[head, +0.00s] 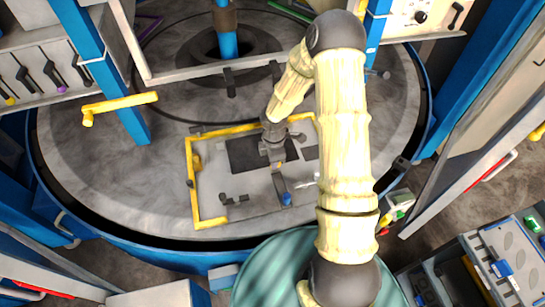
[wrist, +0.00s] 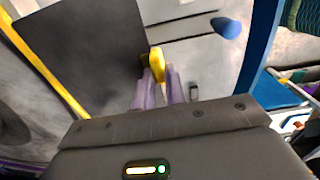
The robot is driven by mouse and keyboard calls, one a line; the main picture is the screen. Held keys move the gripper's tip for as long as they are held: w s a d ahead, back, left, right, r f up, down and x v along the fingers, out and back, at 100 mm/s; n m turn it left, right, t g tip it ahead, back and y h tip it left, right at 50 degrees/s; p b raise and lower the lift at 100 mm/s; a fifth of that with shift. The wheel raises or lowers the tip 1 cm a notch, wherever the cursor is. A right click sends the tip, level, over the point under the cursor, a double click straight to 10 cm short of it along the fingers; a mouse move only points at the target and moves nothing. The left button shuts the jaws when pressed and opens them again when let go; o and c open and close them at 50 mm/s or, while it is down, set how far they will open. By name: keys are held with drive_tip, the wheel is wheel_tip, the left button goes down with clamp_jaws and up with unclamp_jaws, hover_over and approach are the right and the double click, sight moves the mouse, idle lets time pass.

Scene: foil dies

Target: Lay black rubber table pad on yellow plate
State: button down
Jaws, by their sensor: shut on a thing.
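The black rubber table pad (head: 246,155) shows as a dark flat rectangle beside and partly behind my gripper (head: 275,155) in the head view. In the wrist view the pad (wrist: 85,55) fills the upper left. The fingers of my gripper (wrist: 159,88) are shut on a small yellow piece (wrist: 156,60) at the pad's right edge, which looks like its grip. The yellow plate (head: 209,222) appears as a grey panel with yellow edging below the pad. I cannot tell whether the pad touches it.
A round grey table (head: 90,165) with a blue rim surrounds the plate. A yellow handle (head: 120,102) stands at the upper left. Small dark fittings (head: 234,199) and a blue-tipped lever (head: 285,197) stand near the front. Blue posts (head: 110,75) rise behind.

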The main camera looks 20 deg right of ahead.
drive_tip(key=shift+w, duration=0.1)
drive_tip(key=shift+f+b, duration=2.55)
drive_tip(key=shift+f, duration=0.7)
drive_tip(key=shift+f+b, duration=0.95)
drive_tip(key=shift+f, duration=0.25)
drive_tip(key=c, duration=1.5)
unclamp_jaws()
drive_tip(key=shift+o, duration=0.7)
